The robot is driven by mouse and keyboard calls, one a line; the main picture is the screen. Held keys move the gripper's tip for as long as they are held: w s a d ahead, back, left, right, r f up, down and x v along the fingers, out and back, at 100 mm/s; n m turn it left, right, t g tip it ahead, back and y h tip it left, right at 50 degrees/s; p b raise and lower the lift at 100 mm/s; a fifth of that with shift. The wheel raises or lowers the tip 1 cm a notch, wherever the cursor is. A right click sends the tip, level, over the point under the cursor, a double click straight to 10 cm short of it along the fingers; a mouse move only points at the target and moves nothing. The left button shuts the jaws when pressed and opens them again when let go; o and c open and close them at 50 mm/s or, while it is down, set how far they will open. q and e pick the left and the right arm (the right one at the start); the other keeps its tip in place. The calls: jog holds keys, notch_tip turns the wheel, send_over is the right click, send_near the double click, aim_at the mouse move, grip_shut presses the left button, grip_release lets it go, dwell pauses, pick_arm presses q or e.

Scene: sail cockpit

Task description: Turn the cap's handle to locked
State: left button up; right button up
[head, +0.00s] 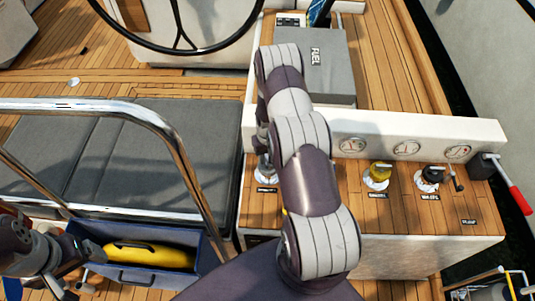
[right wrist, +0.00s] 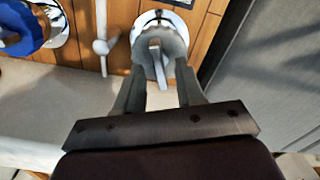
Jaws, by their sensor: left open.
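A grey cap (right wrist: 160,48) with a raised fin-like handle sits in a shiny round flange on the wooden console. In the head view, a flange (head: 264,173) shows at the console's left end, partly covered by my right arm. My right gripper (right wrist: 160,78) is at the cap, one finger on each side of the handle. I cannot tell whether the fingers press on it. In the head view my right gripper (head: 263,150) is mostly hidden by its own arm. My left gripper (head: 72,284) is open at the lower left, away from the console.
In the right wrist view, a blue cap (right wrist: 22,25) and a pale lever (right wrist: 101,40) are beside the grey cap. A red-handled lever (head: 518,199) and steel rail (head: 160,125) flank the area.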

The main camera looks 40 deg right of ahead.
jog(key=shift+f, duration=0.3)
grip_shut()
